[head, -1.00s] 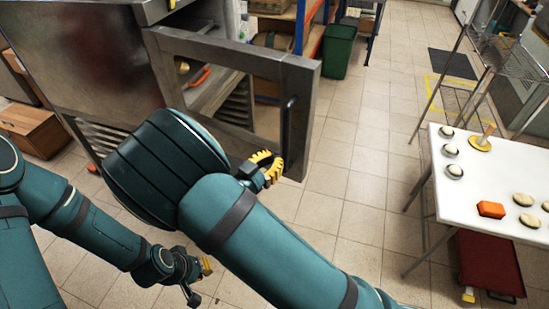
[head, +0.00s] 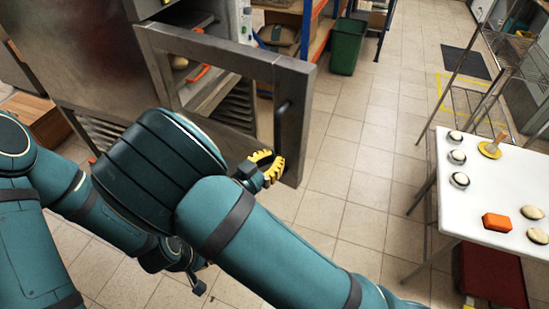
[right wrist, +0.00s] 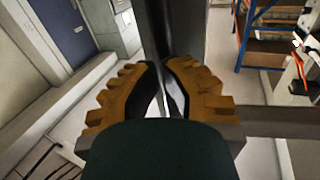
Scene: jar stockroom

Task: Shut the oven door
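The oven (head: 75,45) stands at the upper left with its door (head: 299,110) swung open toward me. The door is a grey metal frame around a window, with a dark upright handle (head: 280,125) near its free edge. My right gripper (head: 274,167) is at the lower end of the handle. In the right wrist view, its yellow-padded fingers (right wrist: 162,68) come close together around the dark handle bar (right wrist: 157,25) and appear shut on it. My left gripper (head: 197,280) hangs low behind my right arm, mostly hidden; its opening cannot be made out.
A white table (head: 470,205) with dough pieces, small bowls and an orange block (head: 497,222) stands at the right. A red bin (head: 490,275) is under it. A green bin (head: 348,46) stands at the back. Tiled floor between door and table is clear.

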